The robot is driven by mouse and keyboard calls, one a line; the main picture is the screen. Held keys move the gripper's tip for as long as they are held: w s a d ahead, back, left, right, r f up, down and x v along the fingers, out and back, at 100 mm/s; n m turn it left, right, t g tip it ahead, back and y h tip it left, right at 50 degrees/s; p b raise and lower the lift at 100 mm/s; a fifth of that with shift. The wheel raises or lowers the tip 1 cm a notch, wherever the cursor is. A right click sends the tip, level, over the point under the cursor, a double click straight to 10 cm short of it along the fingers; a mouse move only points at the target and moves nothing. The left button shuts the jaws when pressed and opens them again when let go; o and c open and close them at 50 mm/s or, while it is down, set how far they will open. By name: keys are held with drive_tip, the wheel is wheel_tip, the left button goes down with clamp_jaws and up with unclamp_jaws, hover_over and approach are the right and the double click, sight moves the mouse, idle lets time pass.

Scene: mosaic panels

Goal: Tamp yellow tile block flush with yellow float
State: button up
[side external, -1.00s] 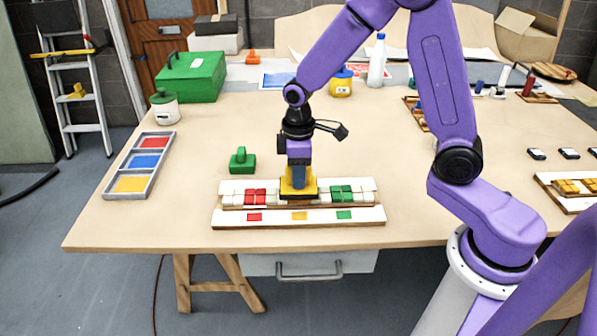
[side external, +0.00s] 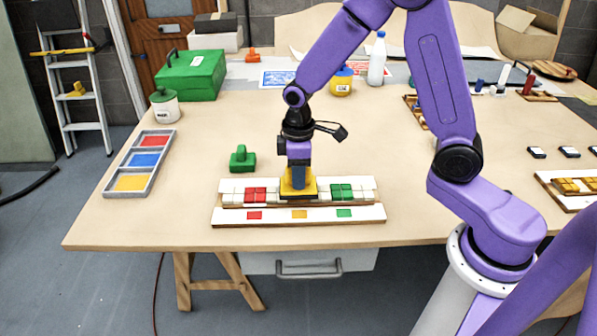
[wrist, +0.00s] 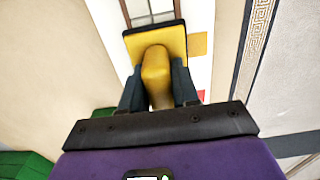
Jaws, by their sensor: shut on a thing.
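My gripper (side external: 298,180) is shut on the handle of the yellow float (side external: 312,187) and holds it upright over the middle of the tile panel (side external: 231,197). In the wrist view the float (wrist: 171,43) shows its yellow handle between my gripper's fingers (wrist: 158,88). The float's base is down at the tile row and appears to rest on it; a small gap cannot be ruled out. The yellow tile block is hidden under the float. Red tiles (side external: 255,195) lie to the left and green tiles (side external: 342,192) to the right.
A white strip (side external: 272,216) with red, yellow and green marks lies along the panel's front. A green float (side external: 242,159) stands behind the panel at left. A grey tray (side external: 107,186) with three colours is at far left. Table between them is clear.

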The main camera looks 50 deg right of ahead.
drive_tip(key=shift+f, duration=0.5)
idle(1.2)
drive_tip(key=shift+r, duration=0.1)
drive_tip(key=shift+r, duration=3.5)
